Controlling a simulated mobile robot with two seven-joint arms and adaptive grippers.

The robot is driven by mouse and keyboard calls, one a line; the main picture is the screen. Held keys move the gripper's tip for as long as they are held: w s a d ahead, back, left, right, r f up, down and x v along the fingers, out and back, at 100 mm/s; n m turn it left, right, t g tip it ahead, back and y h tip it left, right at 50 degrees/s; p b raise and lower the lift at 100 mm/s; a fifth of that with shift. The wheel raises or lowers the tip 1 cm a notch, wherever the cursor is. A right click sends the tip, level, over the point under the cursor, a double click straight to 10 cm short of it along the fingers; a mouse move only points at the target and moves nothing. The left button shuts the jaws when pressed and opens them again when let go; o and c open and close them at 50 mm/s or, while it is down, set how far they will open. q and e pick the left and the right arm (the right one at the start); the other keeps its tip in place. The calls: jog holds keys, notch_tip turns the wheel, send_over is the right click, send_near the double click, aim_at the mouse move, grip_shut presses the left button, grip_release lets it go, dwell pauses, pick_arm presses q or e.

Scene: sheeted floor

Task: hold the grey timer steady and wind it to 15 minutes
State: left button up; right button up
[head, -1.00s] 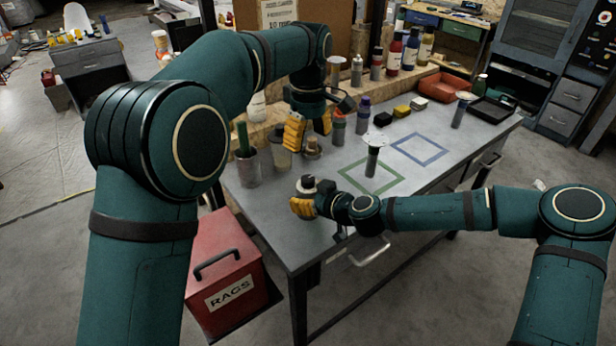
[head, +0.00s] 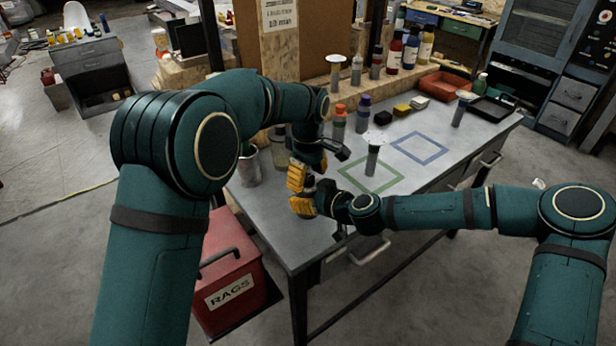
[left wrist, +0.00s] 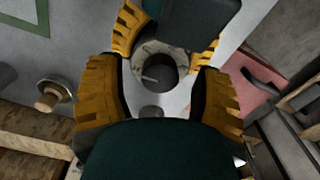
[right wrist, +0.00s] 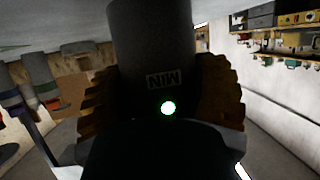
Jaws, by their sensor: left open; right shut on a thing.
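The grey timer stands on the bench. In the left wrist view its round pale top with a dark knob and a light pointer line shows (left wrist: 154,72). In the right wrist view its dark body (right wrist: 155,50) carries the label MIN and a green light. My right gripper (head: 303,205) is shut on the timer's body from the side; its fingers flank the body in the right wrist view (right wrist: 160,95). My left gripper (head: 298,177) is open just above the timer, with its fingers (left wrist: 158,98) on either side of the knob, apart from it. In the head view the grippers mostly hide the timer.
A metal cup (head: 249,165) stands left on the bench. Capped bottles (head: 339,122) and a grey post with a pale round top (head: 373,155) stand to the right, near green (head: 345,177) and blue (head: 437,160) outlined squares. A red rags bin (head: 225,280) sits below.

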pick_arm(q)
jog(key=shift+f, duration=0.15)
grip_shut()
jog(key=shift+m, duration=0.7)
grip_release()
